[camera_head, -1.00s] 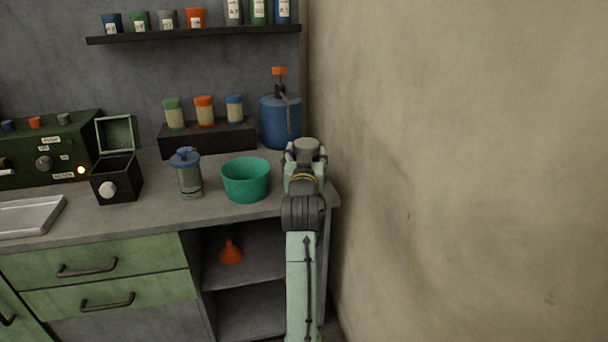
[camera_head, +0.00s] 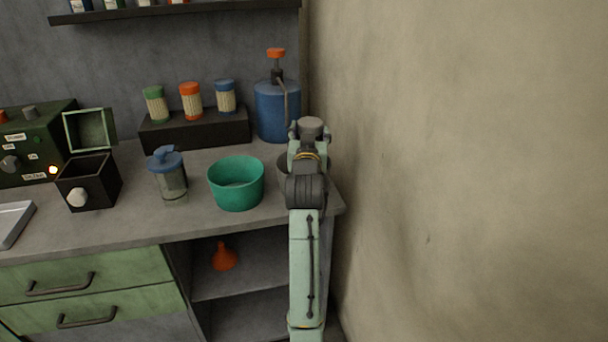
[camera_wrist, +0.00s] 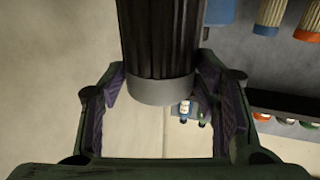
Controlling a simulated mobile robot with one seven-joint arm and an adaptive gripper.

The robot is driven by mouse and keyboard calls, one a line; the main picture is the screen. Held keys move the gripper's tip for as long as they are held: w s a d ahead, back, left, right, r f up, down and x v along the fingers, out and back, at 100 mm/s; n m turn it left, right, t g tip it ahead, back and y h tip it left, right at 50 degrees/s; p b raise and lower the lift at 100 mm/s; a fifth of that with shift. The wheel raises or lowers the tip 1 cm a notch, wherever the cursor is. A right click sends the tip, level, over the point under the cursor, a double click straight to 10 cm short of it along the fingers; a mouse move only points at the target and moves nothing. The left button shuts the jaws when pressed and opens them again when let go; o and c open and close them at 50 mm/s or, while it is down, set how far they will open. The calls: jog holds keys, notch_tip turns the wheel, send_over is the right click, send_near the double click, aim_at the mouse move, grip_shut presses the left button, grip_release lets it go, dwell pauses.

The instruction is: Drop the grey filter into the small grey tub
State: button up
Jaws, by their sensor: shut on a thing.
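The grey filter, a dark pleated cylinder with a grey end band, shows large in the wrist view (camera_wrist: 160,90). In the head view its grey end (camera_head: 311,126) shows at the top of my arm. My gripper (camera_head: 309,133) is shut on it and holds it up above the counter's right end. The small grey tub (camera_head: 282,172) is mostly hidden behind my arm; only its left side shows. The tub stands below the held filter in the picture. I cannot tell whether the filter is directly above it.
A green tub (camera_head: 236,186) stands just left of the grey tub. A blue pump canister (camera_head: 276,110) stands behind. Several filters stand on a dark block (camera_head: 196,132). A clear jar (camera_head: 172,182) and an open black box (camera_head: 90,184) are farther left. A wall (camera_head: 450,170) closes the right side.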

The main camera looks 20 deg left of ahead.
jog(key=shift+s+f+b, duration=0.1)
jog(key=shift+f+b, duration=1.95)
jog(key=shift+f, duration=0.65)
jog(key=o, duration=1.5)
jog(key=shift+f, duration=0.1)
jog(key=shift+s, duration=0.1)
jog(key=v, duration=1.2)
